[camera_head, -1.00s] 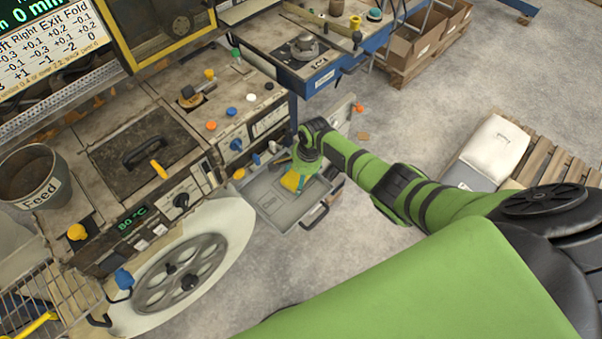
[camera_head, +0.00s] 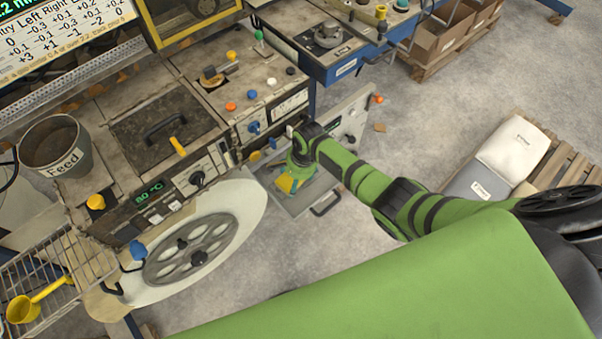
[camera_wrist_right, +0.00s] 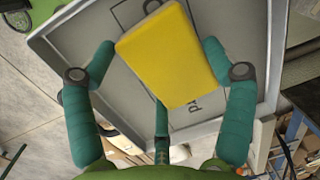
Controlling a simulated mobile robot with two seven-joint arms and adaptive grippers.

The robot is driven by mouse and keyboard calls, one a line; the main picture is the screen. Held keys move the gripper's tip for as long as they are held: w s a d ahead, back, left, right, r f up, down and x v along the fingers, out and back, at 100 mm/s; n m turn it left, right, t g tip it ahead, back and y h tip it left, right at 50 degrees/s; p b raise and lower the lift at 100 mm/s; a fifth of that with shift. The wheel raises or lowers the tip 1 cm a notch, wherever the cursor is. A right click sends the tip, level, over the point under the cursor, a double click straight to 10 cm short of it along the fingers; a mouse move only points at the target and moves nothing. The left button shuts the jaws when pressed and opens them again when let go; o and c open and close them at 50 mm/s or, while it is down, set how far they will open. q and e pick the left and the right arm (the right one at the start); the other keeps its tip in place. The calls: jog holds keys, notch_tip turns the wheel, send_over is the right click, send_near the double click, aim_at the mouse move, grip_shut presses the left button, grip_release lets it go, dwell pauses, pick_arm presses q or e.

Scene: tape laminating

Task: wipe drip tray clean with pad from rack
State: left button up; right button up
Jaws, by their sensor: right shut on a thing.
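The grey drip tray (camera_head: 302,203) sticks out below the machine in the head view. Its pale floor (camera_wrist_right: 243,35) and raised rim fill much of the right wrist view. My right gripper (camera_head: 291,178) is over the tray, shut on a yellow pad (camera_head: 285,184). In the right wrist view the pad (camera_wrist_right: 172,55) sits between the green fingers, tilted, and hides part of the tray floor and some lettering. I cannot tell whether the pad touches the tray. My left gripper is not in view.
A wire rack (camera_head: 62,268) with a yellow scoop (camera_head: 22,308) stands at lower left. A large white reel (camera_head: 240,205) is left of the tray. The machine front with knobs (camera_head: 254,127) rises behind it.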

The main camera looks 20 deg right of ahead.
jog(key=shift+s+f, duration=0.15)
jog(key=shift+s, duration=0.1)
jog(key=r, duration=0.5)
jog(key=shift+w, duration=0.25)
jog(key=shift+d+r, duration=0.1)
jog(key=shift+r, duration=0.5)
jog(key=shift+r, duration=1.55)
